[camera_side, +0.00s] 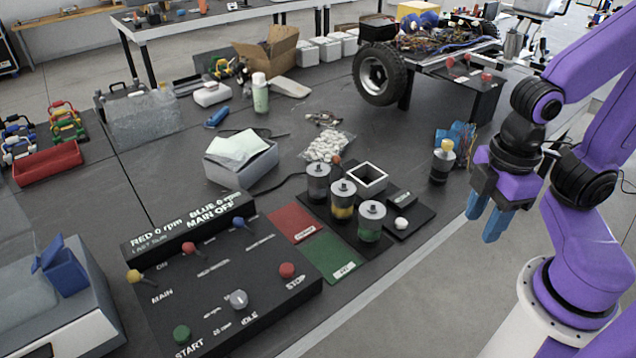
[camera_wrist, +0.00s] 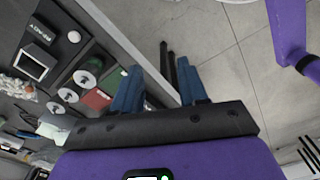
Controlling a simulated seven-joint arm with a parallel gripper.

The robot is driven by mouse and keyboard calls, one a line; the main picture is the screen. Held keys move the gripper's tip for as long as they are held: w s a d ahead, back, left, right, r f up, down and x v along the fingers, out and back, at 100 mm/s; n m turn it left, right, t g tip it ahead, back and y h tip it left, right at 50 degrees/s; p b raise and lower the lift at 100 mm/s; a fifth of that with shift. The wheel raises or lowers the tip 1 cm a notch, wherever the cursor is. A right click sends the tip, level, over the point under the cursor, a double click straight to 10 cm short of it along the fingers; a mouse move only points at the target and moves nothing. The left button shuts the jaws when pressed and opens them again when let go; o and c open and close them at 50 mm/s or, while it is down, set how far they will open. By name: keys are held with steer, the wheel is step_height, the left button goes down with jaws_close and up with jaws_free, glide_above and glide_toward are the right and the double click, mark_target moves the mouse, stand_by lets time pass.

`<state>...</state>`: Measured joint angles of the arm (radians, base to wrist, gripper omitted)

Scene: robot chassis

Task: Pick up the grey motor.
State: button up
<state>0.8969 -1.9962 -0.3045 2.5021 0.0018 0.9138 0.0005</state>
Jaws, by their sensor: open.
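The grey motor (camera_side: 318,184) stands upright in the side view, at the back of a row of three cylinders on a dark stand. Beside it are a yellow-banded motor (camera_side: 343,203) and a green-banded motor (camera_side: 370,224). My gripper (camera_side: 487,222) is at the right, beyond the table's edge and well apart from the motors. Its blue fingers point down, open, with nothing between them. In the wrist view my gripper (camera_wrist: 157,82) is over the floor, with round motor tops at the left; I cannot tell surely which is the grey one.
A white square frame (camera_side: 367,178) and a small pad with a white knob (camera_side: 401,223) stand right of the motors. A dark bottle with a yellow cap (camera_side: 441,163) is between them and my gripper. Red (camera_side: 297,222) and green (camera_side: 331,257) mats and a control panel (camera_side: 220,280) lie in front.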

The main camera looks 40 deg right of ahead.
steer(key=shift+o, duration=0.3)
steer(key=o, duration=1)
steer(key=shift+c, duration=0.2)
steer(key=w+a+f+n+t+h, duration=0.1)
steer(key=w+a+n+h, duration=0.2)
steer(key=w, duration=0.8)
steer(key=w+a+f+n+t+h, duration=0.1)
steer(key=w+a+n+h, duration=0.3)
steer(key=w, duration=0.6)
steer(key=n+t+h, duration=0.3)
steer(key=h, duration=0.2)
glide_toward(318, 168)
steer(key=shift+g, duration=0.3)
steer(key=x, duration=0.6)
steer(key=shift+w+d+f, duration=0.1)
steer(key=shift+d+f, duration=0.1)
steer(key=shift+d, duration=0.15)
steer(key=shift+w+x, duration=0.15)
steer(key=shift+x, duration=1.25)
steer(key=shift+w+x, duration=0.15)
steer(key=shift+x, duration=1.3)
